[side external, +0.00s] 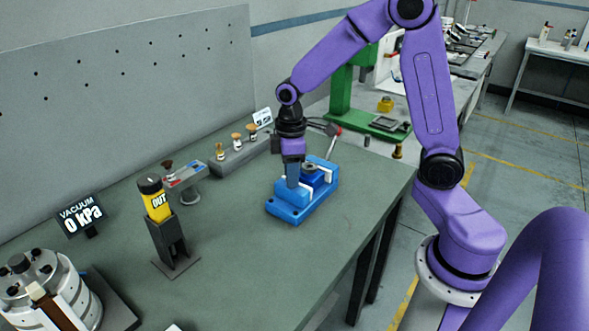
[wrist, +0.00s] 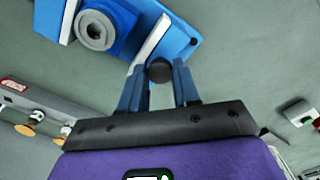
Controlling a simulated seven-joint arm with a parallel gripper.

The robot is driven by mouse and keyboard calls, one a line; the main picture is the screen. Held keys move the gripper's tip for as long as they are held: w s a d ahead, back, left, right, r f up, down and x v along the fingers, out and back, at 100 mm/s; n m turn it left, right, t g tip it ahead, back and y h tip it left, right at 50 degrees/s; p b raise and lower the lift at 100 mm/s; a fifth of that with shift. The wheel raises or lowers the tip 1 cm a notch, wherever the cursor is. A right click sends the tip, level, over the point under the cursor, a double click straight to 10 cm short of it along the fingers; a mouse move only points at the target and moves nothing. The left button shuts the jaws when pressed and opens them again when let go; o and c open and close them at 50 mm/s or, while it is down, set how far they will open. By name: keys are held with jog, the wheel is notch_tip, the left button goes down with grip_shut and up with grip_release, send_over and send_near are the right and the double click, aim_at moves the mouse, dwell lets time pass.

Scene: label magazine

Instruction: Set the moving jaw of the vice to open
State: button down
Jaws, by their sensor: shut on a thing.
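The vice (side external: 283,210) is blue with pale jaw plates and stands on the bench in the side view. Its blue body (wrist: 183,42) and a pale jaw plate (wrist: 152,38) fill the top of the wrist view. A dark blue block with a round grey hub (wrist: 96,30) sits beyond that plate. My gripper (side external: 292,184) points down over the near part of the vice. In the wrist view my gripper (wrist: 160,82) has its two blue fingers either side of a round black knob (wrist: 160,70) and is shut on it. The fingers partly hide the contact.
A lever with a red knob (side external: 337,131) rises behind the vice. A grey rack with small knobs (side external: 238,155) stands to its left. A yellow "OUT" cylinder on a dark stand (side external: 158,203) is nearer. The bench (side external: 290,270) in front of the vice is clear.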

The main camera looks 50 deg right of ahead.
jog(key=shift+a, duration=0.35)
jog(key=c, duration=0.8)
grip_release()
jog(key=shift+d, duration=0.1)
jog(key=shift+r, duration=0.15)
notch_tip(320, 180, up, 17)
